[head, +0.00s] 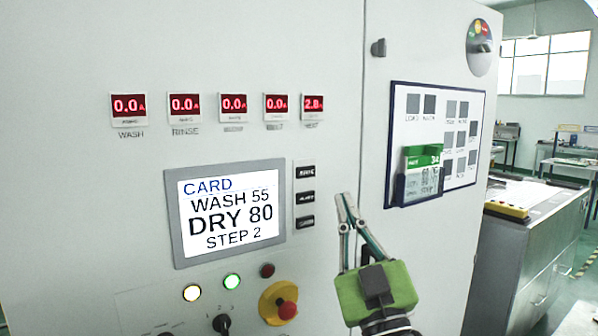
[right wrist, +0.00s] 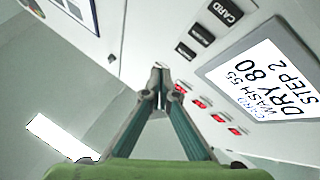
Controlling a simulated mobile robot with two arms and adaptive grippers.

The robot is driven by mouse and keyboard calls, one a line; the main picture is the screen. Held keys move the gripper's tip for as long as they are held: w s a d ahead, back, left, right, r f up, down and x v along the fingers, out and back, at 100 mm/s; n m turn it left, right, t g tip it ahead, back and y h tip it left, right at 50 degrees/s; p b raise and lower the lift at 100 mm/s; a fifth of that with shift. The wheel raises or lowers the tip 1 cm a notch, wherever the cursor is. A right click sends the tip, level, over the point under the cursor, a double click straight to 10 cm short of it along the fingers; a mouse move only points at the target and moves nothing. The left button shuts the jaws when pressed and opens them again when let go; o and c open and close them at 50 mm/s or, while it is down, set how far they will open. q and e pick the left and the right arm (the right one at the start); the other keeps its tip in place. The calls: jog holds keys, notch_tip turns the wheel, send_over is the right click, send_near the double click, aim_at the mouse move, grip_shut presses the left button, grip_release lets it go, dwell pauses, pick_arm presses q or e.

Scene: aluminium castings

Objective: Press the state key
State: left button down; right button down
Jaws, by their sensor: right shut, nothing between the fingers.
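Three black keys stand in a column right of the screen: a top key (head: 306,172), a middle key (head: 306,197) and a bottom key (head: 306,222). In the right wrist view one key reads CARD (right wrist: 223,11); the labels of the other two are too small to read, so I cannot tell which is the state key. The screen (head: 229,213) shows CARD, WASH 55, DRY 80, STEP 2. My right gripper (head: 345,200) is shut and empty, its tips right of the keys and not over any of them. It also shows in the right wrist view (right wrist: 160,75). My left gripper is out of view.
Red displays (head: 233,105) run above the screen. Below it are lit lamps (head: 232,281), a black selector (head: 222,323) and a red emergency button (head: 287,309). A board (head: 398,115) with a green-topped card holder (head: 420,175) is on the right. A bench (head: 525,235) stands beyond.

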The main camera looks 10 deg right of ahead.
aim_at(306, 172)
jog(key=shift+t, duration=0.5)
jog(key=s+r, duration=0.1)
jog(key=r, duration=0.1)
jog(key=s+r, duration=0.1)
jog(key=shift+s+a+r, duration=0.1)
jog(key=shift+s+r, duration=0.25)
jog(key=shift+w, duration=0.1)
jog(key=shift+w+a+b, duration=0.35)
jog(key=shift+w+a, duration=0.15)
jog(key=shift+w, duration=0.85)
jog(key=shift+w+a+b, duration=0.35)
jog(key=shift+w+a, duration=0.15)
jog(key=shift+w, duration=0.9)
jog(key=shift+w+a+b, duration=0.35)
jog(key=shift+w+a, duration=0.15)
jog(key=shift+w, duration=0.85)
jog(key=shift+w+a, duration=0.2)
jog(key=shift+w, duration=0.15)
